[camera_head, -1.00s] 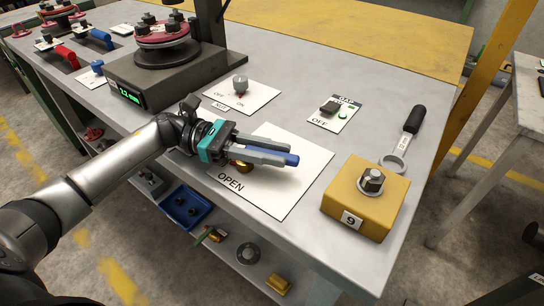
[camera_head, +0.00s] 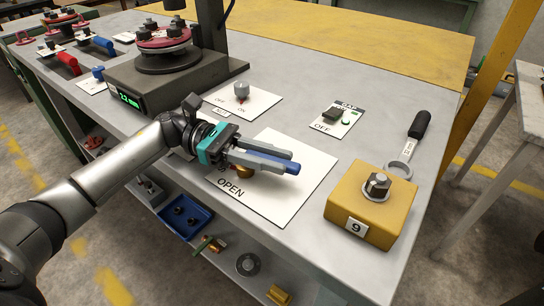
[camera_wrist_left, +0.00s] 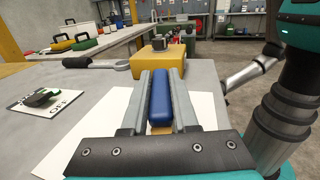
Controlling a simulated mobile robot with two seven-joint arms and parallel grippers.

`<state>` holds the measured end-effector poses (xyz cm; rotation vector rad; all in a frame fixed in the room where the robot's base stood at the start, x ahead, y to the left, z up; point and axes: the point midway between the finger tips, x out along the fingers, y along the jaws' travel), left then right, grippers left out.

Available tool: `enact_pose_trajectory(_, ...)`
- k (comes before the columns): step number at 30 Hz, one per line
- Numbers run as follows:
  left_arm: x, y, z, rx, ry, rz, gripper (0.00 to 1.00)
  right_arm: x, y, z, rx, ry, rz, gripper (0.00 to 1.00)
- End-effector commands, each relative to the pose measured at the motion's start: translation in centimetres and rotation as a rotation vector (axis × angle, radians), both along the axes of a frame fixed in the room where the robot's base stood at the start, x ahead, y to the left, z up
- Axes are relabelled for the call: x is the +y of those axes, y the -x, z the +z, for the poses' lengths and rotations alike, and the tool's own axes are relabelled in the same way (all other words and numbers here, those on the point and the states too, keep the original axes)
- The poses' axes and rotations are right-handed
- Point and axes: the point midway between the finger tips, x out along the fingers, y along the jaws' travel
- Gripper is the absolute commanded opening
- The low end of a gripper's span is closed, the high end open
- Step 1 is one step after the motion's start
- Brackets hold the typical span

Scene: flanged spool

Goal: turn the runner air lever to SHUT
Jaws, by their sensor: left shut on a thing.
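The runner air lever has a blue handle (camera_head: 292,168) and a brass body (camera_head: 244,171) on a white card (camera_head: 300,190) marked OPEN. My left gripper (camera_head: 280,161) is shut on the blue handle, which lies along between the two grey fingers with its end sticking out past the tips. The left wrist view shows the blue handle (camera_wrist_left: 160,103) between the fingers, pointing toward the yellow block. The brass body is partly hidden under the fingers, and part of the card's lettering is hidden by the gripper. My right gripper is not in view.
A yellow block (camera_head: 360,213) with a hex nut, marked 9, stands right of the card. A spanner (camera_head: 410,145) lies behind it. A switch card (camera_head: 337,118) and a knob card (camera_head: 243,101) lie behind the lever. A grey machine (camera_head: 165,80) stands at the back left.

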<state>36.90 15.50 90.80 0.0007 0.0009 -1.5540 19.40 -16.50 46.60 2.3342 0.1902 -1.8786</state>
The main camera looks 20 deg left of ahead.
Motion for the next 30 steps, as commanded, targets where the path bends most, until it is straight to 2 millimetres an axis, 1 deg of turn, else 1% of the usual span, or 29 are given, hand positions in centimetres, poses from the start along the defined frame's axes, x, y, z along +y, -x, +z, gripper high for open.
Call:
enact_pose_trajectory(2,0.0,0.0,0.0,0.002,0.002,-0.001,0.00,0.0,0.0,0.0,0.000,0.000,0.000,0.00)
enact_pose_trajectory(3,0.0,0.0,0.0,0.002,0.002,-0.001,0.31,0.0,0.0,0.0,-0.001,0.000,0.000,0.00)
enact_pose_trajectory(10,0.0,0.0,0.0,0.001,0.001,0.000,0.57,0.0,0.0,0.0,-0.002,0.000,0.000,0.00)
enact_pose_trajectory(20,0.0,0.0,0.0,0.000,0.001,0.000,0.57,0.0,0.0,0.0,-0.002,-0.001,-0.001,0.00)
enact_pose_trajectory(23,0.3,0.0,0.0,0.001,0.000,0.001,0.57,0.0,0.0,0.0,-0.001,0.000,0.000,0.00)
enact_pose_trajectory(26,1.2,-0.1,0.0,0.002,-0.001,0.003,0.57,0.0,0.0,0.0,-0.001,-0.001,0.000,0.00)
enact_pose_trajectory(29,3.0,0.0,0.0,0.002,-0.001,0.004,0.57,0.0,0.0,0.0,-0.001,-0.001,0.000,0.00)
enact_pose_trajectory(30,3.9,-0.1,0.0,0.002,-0.001,0.006,0.57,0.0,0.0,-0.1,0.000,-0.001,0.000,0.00)
